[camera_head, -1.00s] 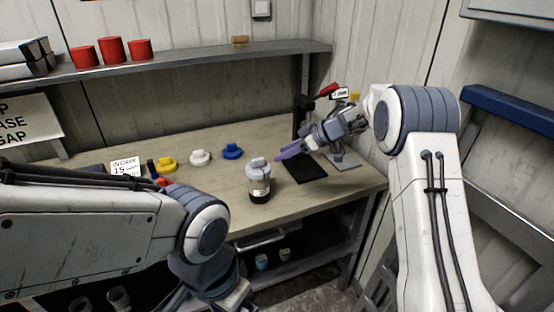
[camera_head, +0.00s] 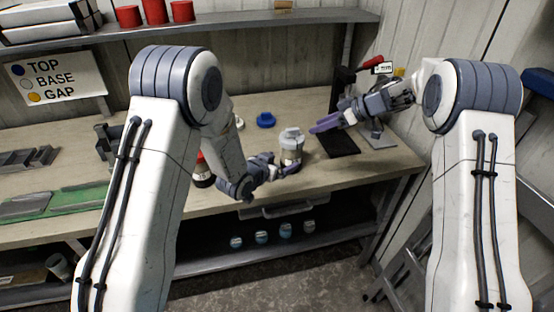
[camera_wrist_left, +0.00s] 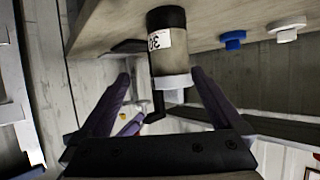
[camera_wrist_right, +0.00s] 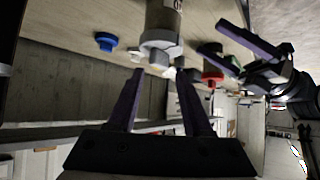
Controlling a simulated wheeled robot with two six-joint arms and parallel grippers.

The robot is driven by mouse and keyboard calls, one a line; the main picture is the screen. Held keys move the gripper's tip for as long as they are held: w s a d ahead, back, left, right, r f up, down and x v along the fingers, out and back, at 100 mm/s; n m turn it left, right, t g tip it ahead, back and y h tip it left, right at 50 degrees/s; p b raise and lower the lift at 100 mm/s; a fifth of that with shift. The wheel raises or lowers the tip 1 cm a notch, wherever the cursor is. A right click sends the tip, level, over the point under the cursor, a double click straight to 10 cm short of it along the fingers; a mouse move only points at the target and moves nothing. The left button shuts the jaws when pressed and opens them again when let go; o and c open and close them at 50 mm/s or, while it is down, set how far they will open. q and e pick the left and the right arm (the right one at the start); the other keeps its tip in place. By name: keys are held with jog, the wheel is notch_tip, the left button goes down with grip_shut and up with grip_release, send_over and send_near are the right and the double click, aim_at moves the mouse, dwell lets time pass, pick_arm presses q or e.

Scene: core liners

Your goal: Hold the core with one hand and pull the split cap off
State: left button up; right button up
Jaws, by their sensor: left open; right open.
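The core (camera_head: 291,155) stands upright on the bench near its front edge, a clear-looking cylinder with a dark base and a pale grey split cap (camera_head: 290,135) on top. In the left wrist view the core (camera_wrist_left: 167,45) shows its label, dark end and pale cap (camera_wrist_left: 172,82). My left gripper (camera_head: 290,170) is open, low at the core's left; I cannot tell if it touches. My right gripper (camera_head: 318,126) is open, up and to the right of the cap, apart from it. In the right wrist view the cap (camera_wrist_right: 160,45) lies ahead of the open fingers.
A blue cap (camera_head: 266,119) sits behind the core. A black mat (camera_head: 338,143) and a stand lie to the right. A sign (camera_head: 55,82) reads TOP, BASE, GAP. A red-and-black cylinder (camera_head: 203,173) is beside my left arm. A shelf (camera_head: 250,22) runs above the bench.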

aim_at(291, 150)
pick_arm(q)
jog(key=shift+t+h, duration=0.5)
jog(key=shift+t, duration=0.2)
jog(key=x, duration=0.3)
jog(key=a+x, duration=0.1)
jog(key=x, duration=0.7)
jog(key=shift+w+a+f, duration=0.3)
jog(key=shift+w+f, duration=0.15)
jog(key=shift+w, duration=0.1)
grip_shut()
